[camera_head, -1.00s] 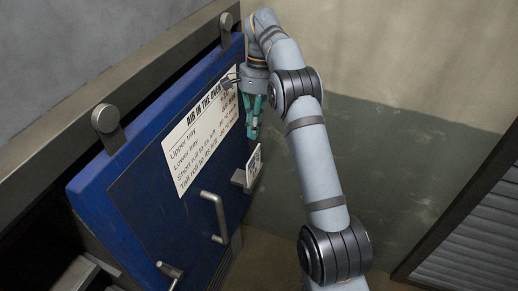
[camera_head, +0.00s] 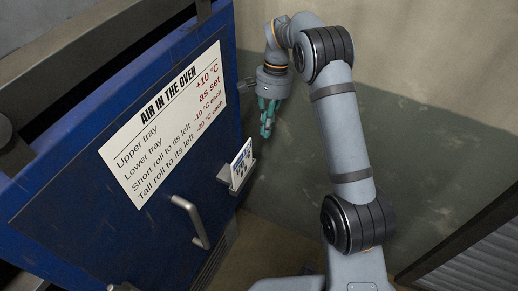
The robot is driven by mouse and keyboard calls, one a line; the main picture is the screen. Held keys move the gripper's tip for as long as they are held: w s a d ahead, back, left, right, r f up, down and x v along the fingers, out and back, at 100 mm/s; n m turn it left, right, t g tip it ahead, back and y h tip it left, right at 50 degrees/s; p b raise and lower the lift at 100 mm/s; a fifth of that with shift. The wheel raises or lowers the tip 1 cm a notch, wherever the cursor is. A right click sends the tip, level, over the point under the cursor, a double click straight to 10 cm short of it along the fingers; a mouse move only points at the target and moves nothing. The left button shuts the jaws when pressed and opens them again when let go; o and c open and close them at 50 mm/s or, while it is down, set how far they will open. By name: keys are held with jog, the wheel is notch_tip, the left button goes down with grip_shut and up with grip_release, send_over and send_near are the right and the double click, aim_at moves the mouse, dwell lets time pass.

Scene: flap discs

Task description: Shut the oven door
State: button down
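The blue oven door (camera_head: 75,182) fills the left side of the head view and carries a white printed sign (camera_head: 165,120). Its grey bar handle (camera_head: 190,221) is below the sign. A dark gap shows behind the door's top edge, but its depth is hard to judge. My gripper (camera_head: 266,134) hangs with its teal fingers pointing down, to the right of the door's right edge. It appears apart from the door, with nothing visible in it. The fingers look close together, and whether they are shut is unclear. The oven's inside is hidden.
A small holder with a printed card (camera_head: 240,168) sticks out at the door's right edge, below my gripper. A grey slatted panel (camera_head: 475,255) stands at the lower right. Open floor (camera_head: 440,165) and a beige wall lie behind my arm.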

jog(key=s+a+f+p, duration=0.2)
jog(key=s+f, duration=0.1)
jog(key=s, duration=0.1)
jog(key=shift+a+f, duration=0.2)
jog(key=shift+f, duration=0.2)
jog(key=shift+s, duration=0.1)
